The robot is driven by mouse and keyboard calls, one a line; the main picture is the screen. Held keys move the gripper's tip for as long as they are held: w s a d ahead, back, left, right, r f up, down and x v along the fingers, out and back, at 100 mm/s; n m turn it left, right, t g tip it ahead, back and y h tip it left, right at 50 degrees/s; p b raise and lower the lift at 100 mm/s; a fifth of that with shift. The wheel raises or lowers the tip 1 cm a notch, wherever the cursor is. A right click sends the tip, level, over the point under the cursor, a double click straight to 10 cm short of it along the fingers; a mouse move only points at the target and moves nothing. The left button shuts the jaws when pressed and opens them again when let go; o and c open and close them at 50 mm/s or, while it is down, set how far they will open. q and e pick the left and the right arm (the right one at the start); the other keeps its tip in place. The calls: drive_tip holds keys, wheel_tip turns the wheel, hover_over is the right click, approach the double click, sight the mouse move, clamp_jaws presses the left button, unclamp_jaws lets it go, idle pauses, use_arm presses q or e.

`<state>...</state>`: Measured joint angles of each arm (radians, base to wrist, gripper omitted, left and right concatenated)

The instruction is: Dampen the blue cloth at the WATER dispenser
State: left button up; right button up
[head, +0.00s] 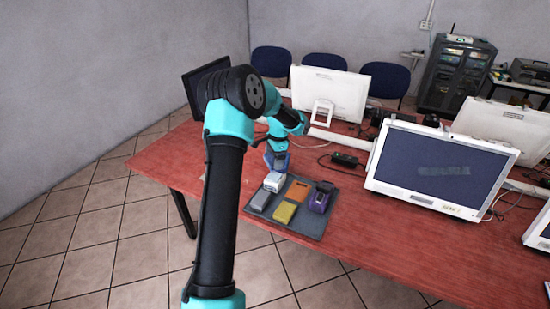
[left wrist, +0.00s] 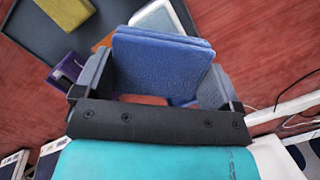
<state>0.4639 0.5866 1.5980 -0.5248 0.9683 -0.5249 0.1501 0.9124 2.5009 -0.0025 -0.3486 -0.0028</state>
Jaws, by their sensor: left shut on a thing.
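My left gripper (head: 277,152) is shut on the blue cloth (left wrist: 160,65), a folded, layered pad that fills the space between the fingers in the left wrist view. In the head view the blue cloth (head: 279,163) shows only as a small patch below the gripper, at the back left of the dark tray. A white dispenser-like block (head: 274,183) is just below it in the picture; it also shows beyond the cloth in the left wrist view (left wrist: 165,16). A purple dispenser-like block (head: 320,197) stands at the tray's right. No WATER label is legible. My right gripper is not in view.
The dark tray (head: 300,227) also holds a grey block (head: 260,200), a yellow pad (head: 285,212) and an orange pad (head: 298,188). Monitors (head: 435,170) and loose cables (head: 345,160) lie behind and to the right. The red table (head: 385,245) is clear at front right.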

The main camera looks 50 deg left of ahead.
sight(273, 176)
use_arm(q)
drive_tip(key=shift+f, duration=2.9)
drive_tip(key=shift+f, duration=0.6)
idle(0.4)
drive_tip(key=shift+r, duration=3.6)
drive_tip(key=shift+d, duration=0.1)
